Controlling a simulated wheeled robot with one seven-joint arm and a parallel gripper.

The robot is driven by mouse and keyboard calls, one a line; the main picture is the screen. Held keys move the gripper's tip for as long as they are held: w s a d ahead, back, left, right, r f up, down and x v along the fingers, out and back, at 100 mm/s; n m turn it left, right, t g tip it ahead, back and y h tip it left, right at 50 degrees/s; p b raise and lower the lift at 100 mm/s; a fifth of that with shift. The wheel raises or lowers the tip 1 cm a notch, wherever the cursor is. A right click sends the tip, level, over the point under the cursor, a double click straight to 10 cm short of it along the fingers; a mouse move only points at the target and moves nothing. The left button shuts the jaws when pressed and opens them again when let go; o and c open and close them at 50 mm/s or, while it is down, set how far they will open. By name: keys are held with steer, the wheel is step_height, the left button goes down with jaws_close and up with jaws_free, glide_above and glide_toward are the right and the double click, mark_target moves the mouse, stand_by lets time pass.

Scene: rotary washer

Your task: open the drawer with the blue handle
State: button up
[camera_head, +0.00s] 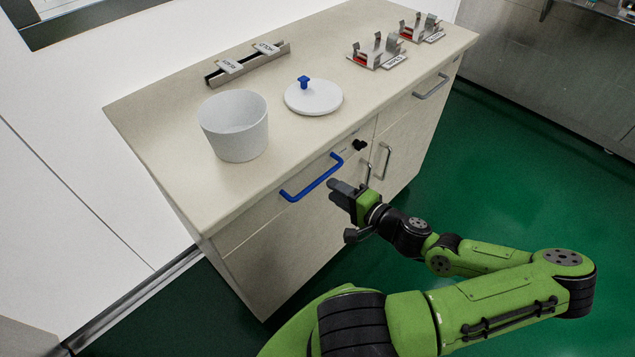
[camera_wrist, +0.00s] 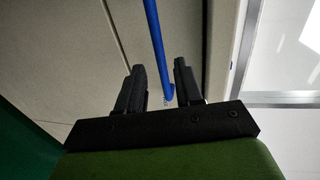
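The blue handle (camera_head: 312,178) is a bar on the front of the left drawer (camera_head: 262,213), just under the counter top. The drawer looks closed, its front in line with the cabinet. My gripper (camera_head: 335,188) is in front of the cabinet near the right end of the handle. In the wrist view the handle (camera_wrist: 156,45) runs down from the top edge, and its lower end appears between my two spread fingers (camera_wrist: 160,85). The fingers are apart with a gap on each side of the handle. How far the handle is from the fingertips in depth is unclear.
A white bucket (camera_head: 234,127), a white lid (camera_head: 314,98) with a blue knob and metal racks (camera_head: 377,52) stand on the counter (camera_head: 170,95). A grey-handled drawer (camera_head: 431,87) and cupboard doors are to the right. Green floor (camera_head: 520,170) is clear.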

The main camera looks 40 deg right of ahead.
mark_target(320, 182)
steer(key=x, duration=0.7)
steer(key=shift+d+b, duration=0.1)
steer(key=shift+b, duration=0.2)
steer(key=shift+c, duration=0.4)
jaws_close()
